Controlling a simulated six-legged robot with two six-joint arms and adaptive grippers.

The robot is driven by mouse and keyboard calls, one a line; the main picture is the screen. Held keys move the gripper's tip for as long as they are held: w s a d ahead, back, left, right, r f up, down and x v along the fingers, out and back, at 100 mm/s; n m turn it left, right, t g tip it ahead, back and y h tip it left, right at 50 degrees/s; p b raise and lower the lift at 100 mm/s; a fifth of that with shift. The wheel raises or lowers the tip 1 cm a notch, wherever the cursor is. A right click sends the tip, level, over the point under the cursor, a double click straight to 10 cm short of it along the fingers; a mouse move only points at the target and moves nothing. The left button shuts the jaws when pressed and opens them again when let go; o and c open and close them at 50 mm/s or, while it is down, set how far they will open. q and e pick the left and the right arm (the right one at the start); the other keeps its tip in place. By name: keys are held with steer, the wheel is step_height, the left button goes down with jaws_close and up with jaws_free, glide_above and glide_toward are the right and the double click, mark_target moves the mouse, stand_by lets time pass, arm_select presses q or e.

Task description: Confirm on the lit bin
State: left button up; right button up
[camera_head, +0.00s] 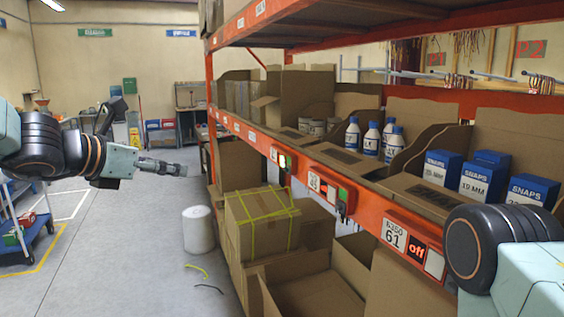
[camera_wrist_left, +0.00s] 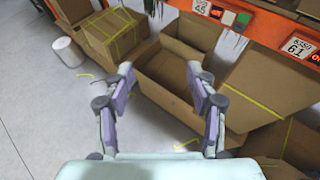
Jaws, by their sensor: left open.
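Several pick modules sit on the orange shelf beam. The near module (camera_head: 411,246), labelled 61, shows "off" in orange letters on black. My left gripper (camera_head: 184,168) is over the aisle, left of the rack and apart from every module. In the left wrist view the fingers (camera_wrist_left: 161,70) are spread and empty. My right arm shows at the lower right; its gripper is out of view.
Shelf bins hold blue-capped bottles (camera_head: 370,139) and blue-white boxes (camera_head: 481,178). Under the beam stand a strapped carton (camera_head: 262,236) and open cartons (camera_head: 318,297). A white roll (camera_head: 198,231) stands on the floor. The aisle floor (camera_head: 130,260) is mostly clear.

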arm_select(q)
steer(key=shift+w+f, duration=0.25)
steer(key=shift+w, duration=0.25)
steer(key=c, duration=0.4)
steer(key=shift+s+d+r, duration=0.1)
steer(key=shift+s+r, duration=0.15)
steer(key=shift+s, duration=0.25)
jaws_close()
steer(key=shift+w+f, duration=0.1)
